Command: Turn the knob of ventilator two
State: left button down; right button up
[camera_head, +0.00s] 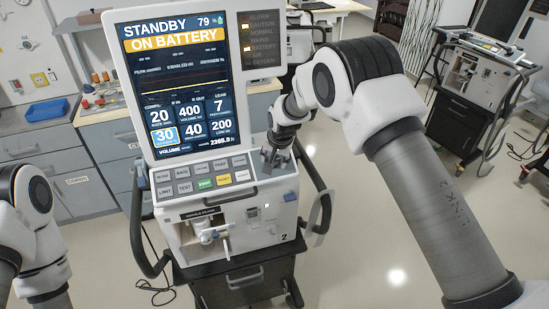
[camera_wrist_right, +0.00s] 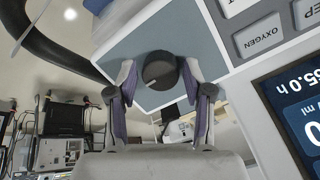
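Ventilator two (camera_head: 262,228), marked with a 2, stands in front of me with its screen (camera_head: 180,85) reading STANDBY, ON BATTERY. My right gripper (camera_head: 273,158) is at the right end of its button panel, and the knob is hidden behind it in the head view. In the right wrist view the round black knob (camera_wrist_right: 160,70) sits on a blue-grey panel. The fingers of my right gripper (camera_wrist_right: 157,76) stand on both sides of the knob, with a gap visible at least on the left, so it looks open around it. My left gripper is out of view; only my left arm shows.
A side handle (camera_head: 322,190) curves out at the ventilator's right, close below my right arm. Buttons (camera_head: 205,184) lie left of the knob. Another ventilator (camera_head: 465,85) stands at the back right. Grey cabinets (camera_head: 60,150) with a blue tray (camera_head: 47,110) are at left.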

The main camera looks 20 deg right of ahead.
jog(key=shift+r, duration=0.15)
jog(key=shift+r, duration=0.3)
jog(key=v, duration=1.1)
